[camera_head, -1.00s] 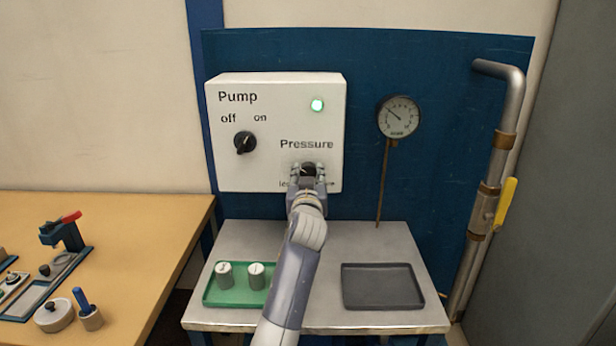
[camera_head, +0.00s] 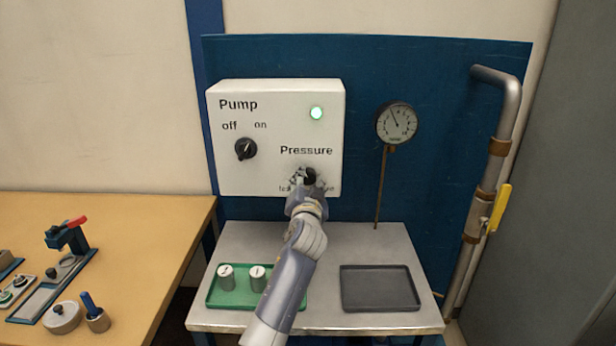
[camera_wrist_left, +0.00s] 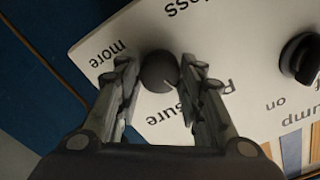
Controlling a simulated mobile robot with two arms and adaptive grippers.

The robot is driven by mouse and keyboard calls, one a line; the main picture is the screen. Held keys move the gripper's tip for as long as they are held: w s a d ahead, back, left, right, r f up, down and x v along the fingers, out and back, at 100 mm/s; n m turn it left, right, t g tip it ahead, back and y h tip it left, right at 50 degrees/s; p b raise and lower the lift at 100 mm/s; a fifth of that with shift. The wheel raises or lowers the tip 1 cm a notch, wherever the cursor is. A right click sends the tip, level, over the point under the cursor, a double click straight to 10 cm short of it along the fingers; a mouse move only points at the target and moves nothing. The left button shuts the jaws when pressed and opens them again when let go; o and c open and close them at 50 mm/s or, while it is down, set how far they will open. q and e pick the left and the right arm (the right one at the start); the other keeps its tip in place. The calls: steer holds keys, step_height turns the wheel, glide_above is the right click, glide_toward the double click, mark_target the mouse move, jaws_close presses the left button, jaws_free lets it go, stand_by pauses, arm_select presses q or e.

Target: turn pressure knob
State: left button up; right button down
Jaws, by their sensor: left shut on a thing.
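The black pressure knob (camera_head: 309,177) is at the lower right of the white pump panel (camera_head: 230,183), below the word "Pressure". My left gripper (camera_head: 306,182) is at the knob with its fingers around it. In the left wrist view, the knob (camera_wrist_left: 158,72) sits between the two fingertips of my left gripper (camera_wrist_left: 158,80), which is shut on it. The pressure gauge (camera_head: 396,123) is right of the panel, its needle pointing up and slightly left. My right gripper is not in view.
The black pump switch (camera_head: 246,149) and a lit green lamp (camera_head: 316,113) are on the panel. Below, a metal table (camera_head: 326,325) bears a green tray (camera_head: 213,297) with two grey cylinders and an empty dark tray (camera_head: 380,288). A pipe with a yellow handle (camera_head: 501,207) stands at right.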

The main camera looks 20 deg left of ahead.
arm_select(q)
steer(key=m+p, duration=0.1)
steer(key=m, duration=0.1)
steer(key=shift+a+r+m, duration=0.1)
steer(key=shift+r+m, duration=0.05)
steer(key=shift+m, duration=0.25)
steer(key=shift+m+p, duration=1.05)
steer(key=shift+m, duration=0.85)
steer(key=o, duration=0.9)
steer(key=shift+o, duration=0.8)
steer(key=shift+w+a+f, duration=0.15)
steer(key=shift+f, duration=0.05)
steer(key=v, duration=1.2)
